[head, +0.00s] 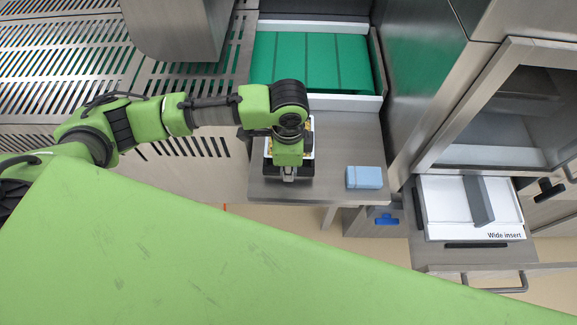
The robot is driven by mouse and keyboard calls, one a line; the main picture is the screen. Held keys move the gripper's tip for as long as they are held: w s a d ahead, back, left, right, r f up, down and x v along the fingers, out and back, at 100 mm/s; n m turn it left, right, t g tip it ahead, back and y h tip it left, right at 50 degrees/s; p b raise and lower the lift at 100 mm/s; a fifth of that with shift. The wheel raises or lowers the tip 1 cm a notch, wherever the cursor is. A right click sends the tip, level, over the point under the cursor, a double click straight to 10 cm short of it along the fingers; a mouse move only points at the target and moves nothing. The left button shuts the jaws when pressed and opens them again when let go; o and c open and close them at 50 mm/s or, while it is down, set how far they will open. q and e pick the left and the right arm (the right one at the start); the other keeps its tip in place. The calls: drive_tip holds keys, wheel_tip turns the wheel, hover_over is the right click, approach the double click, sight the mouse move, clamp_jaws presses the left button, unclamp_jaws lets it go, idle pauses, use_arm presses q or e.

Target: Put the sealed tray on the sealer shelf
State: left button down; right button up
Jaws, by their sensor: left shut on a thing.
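The sealed tray (309,135) has a white rim and some yellowish contents; it lies at or just above the grey metal shelf (335,140) in the middle of the head view. My left gripper (289,176) reaches over the tray from above and is shut on it. The gripper and wrist hide most of the tray, so I cannot tell whether its underside touches the shelf. My right gripper is not in view.
A light blue block (364,177) lies on the shelf to the right. A green conveyor belt (310,62) is behind the shelf. An open drawer labelled "Wide insert" (445,205) sticks out at the right, below a metal machine. Slotted metal panels fill the upper left.

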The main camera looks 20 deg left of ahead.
use_arm(q)
drive_tip(key=c, duration=2)
unclamp_jaws()
drive_tip(key=c, duration=0.3)
drive_tip(key=shift+r, duration=0.1)
wheel_tip(320, 180, up, 5)
drive_tip(key=p, duration=0.6)
drive_tip(key=shift+r, duration=0.95)
